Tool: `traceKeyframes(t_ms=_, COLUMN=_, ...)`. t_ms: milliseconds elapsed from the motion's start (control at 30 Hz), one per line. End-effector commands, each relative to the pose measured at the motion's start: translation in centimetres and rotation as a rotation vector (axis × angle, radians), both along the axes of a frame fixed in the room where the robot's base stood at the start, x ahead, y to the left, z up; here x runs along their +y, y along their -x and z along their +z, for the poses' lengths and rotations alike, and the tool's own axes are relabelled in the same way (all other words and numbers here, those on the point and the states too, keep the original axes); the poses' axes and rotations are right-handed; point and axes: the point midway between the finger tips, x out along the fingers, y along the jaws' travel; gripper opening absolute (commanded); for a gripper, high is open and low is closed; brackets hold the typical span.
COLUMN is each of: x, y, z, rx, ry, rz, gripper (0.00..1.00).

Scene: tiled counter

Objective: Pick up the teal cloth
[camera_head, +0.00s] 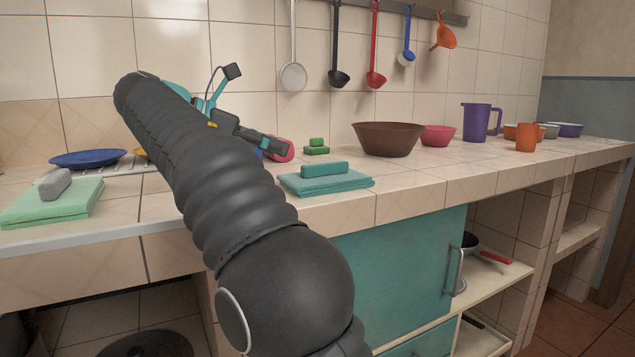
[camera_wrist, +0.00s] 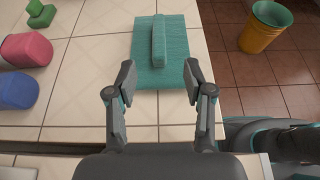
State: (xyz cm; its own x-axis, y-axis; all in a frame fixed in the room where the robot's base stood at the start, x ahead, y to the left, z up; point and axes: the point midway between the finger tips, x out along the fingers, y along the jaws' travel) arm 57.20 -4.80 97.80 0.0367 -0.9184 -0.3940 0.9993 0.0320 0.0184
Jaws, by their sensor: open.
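The teal cloth (camera_head: 347,184) lies flat and folded on the tiled counter near its front edge, with a teal block (camera_head: 325,169) resting on top. In the wrist view the cloth (camera_wrist: 176,73) is ahead of my gripper (camera_wrist: 159,78), and the block (camera_wrist: 159,42) lies lengthwise along its middle. My gripper is open and empty, its two fingers apart on either side of the cloth's near part. The picture does not settle how high they are above it. In the head view my gripper (camera_head: 268,146) is partly hidden by my arm, to the left of the cloth.
A brown bowl (camera_head: 388,140) stands behind to the right. Another folded green cloth (camera_head: 60,204) lies far left. The counter edge drops to the floor right of the cloth.

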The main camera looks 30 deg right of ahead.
Motion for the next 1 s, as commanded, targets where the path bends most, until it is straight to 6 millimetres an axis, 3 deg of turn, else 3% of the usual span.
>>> traceKeyframes(t_ms=167, x=-0.7, y=-0.2, z=-0.4, rx=0.020, ry=0.016, rz=-0.006, gripper=0.52)
traceKeyframes(t_ms=533, x=-6.6, y=-0.3, z=-2.9, rx=0.019, ry=0.015, rz=-0.006, gripper=0.52)
traceKeyframes(t_ms=1000, x=-9.9, y=-0.4, z=-4.6, rx=0.019, ry=0.013, rz=-0.007, gripper=0.52)
